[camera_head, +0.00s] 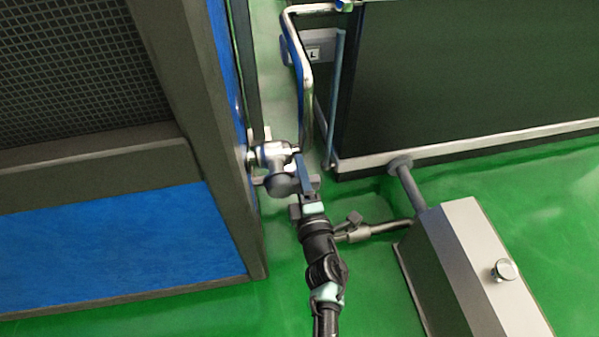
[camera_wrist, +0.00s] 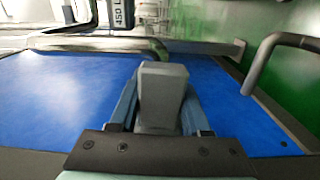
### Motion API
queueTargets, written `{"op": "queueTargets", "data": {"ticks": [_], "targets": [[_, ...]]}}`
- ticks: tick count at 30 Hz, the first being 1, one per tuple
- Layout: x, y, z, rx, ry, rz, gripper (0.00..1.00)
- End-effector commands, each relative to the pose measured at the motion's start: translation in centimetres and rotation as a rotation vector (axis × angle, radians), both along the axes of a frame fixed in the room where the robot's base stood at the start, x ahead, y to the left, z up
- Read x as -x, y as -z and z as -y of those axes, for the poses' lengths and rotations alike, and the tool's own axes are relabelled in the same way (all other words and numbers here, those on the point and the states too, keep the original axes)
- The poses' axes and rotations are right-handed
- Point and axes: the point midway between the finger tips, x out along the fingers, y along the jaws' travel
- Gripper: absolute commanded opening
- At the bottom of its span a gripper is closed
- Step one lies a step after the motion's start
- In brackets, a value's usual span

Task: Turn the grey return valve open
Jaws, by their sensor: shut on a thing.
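The return valve (camera_head: 272,154) has a silver body beside the blue-sided machine, left of centre in the head view. Its grey handle (camera_wrist: 160,95) fills the middle of the wrist view as a block with a tapered top. My gripper (camera_head: 304,175) reaches up to the valve from below in the head view. In the wrist view my gripper (camera_wrist: 160,88) has its two blue fingers against both sides of the handle, shut on it. The handle's lower end is hidden by the gripper's dark palm. The direction of the handle relative to the pipe is hard to tell.
A dark-framed blue machine (camera_head: 110,250) stands close on the left. A bent metal rail (camera_head: 305,85) rises above the valve. A dark tank (camera_head: 480,75) is at upper right. A grey box (camera_head: 470,265) with a pipe (camera_head: 385,229) lies to the right. Green floor (camera_head: 200,310) is clear below.

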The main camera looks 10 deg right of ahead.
Motion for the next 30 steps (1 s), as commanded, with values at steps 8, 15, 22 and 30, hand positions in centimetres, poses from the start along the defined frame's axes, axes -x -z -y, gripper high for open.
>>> {"op": "queueTargets", "data": {"ticks": [8,15,22,30], "targets": [[0.01,-0.25,0.02,0.056,0.001,-0.001,0.00],[0.00,-0.30,0.02,0.065,0.001,-0.001,0.00],[-0.01,-0.34,0.01,0.065,0.001,0.000,0.58],[-0.01,-0.31,0.01,0.060,0.001,0.000,0.78]]}}
